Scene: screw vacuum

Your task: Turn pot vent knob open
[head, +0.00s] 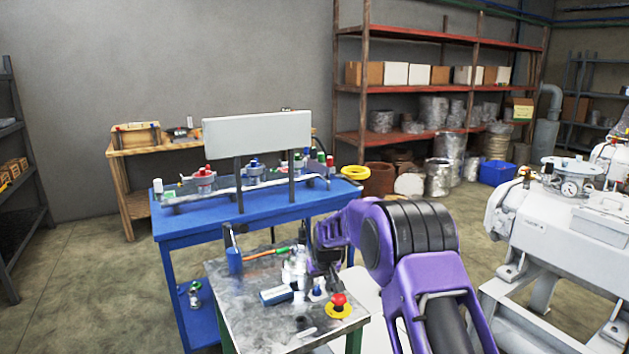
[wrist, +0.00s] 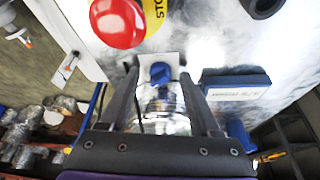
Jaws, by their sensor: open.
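A small blue knob (wrist: 160,72) on a pale mount shows between my fingers in the wrist view; I take it to be the pot vent knob. A small blue part (head: 317,291) on a white base in the head view seems to be the same knob. A clear, shiny pot-like body (wrist: 162,104) shows between the fingers below the knob, partly hidden by my gripper. My gripper (wrist: 158,75) is open, one finger on each side of the knob. I cannot tell whether either finger touches it. In the head view my gripper (head: 326,262) is over the metal-topped table.
A red stop button (head: 339,299) on a yellow base stands close to the knob. A blue box (head: 276,295) lies on its other side on the metal-topped table (head: 250,325). A blue workbench (head: 245,207) with a raised white panel stands behind. A large white machine is at right.

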